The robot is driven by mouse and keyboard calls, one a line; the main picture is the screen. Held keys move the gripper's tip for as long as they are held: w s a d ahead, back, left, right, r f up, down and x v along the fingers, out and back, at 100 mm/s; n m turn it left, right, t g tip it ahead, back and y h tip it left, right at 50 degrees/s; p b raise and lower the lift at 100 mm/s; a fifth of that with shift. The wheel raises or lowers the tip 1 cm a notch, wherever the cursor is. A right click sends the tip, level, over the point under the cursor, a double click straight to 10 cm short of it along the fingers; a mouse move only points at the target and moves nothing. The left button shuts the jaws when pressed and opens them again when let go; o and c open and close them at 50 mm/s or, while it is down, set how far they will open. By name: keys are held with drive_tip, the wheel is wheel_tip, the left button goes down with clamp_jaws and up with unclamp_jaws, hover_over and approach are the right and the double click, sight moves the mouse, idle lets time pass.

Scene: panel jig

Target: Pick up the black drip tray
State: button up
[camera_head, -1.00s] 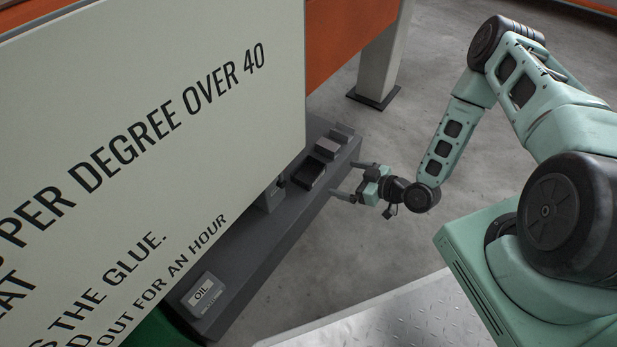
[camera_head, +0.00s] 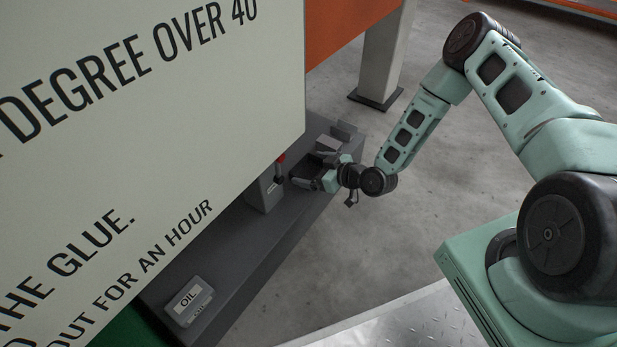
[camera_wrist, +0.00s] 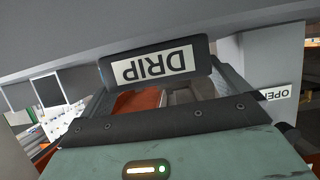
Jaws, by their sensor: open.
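The black drip tray shows in the wrist view as a dark piece with a white label reading DRIP (camera_wrist: 157,66), upside down in the picture. It lies straight ahead of my gripper (camera_wrist: 165,88), whose open fingers run forward to the left and right of the view. In the head view my gripper (camera_head: 303,172) is low over the grey bench, with its fingers at the dark tray, which is mostly hidden there by the gripper. I cannot tell whether the fingers touch the tray.
The grey bench (camera_head: 245,262) carries a box labelled OIL (camera_head: 189,301) and a grey block with a red-tipped lever (camera_head: 266,189), close left of my gripper. A large lettered panel (camera_head: 150,130) hides the bench's left side.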

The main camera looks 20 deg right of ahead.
sight(309, 174)
drive_tip(key=shift+x, duration=0.9)
drive_tip(key=c, duration=0.7)
drive_tip(key=shift+r, duration=0.1)
wheel_tip(309, 174, up, 10)
drive_tip(key=p, duration=0.6)
drive_tip(key=shift+d, duration=0.1)
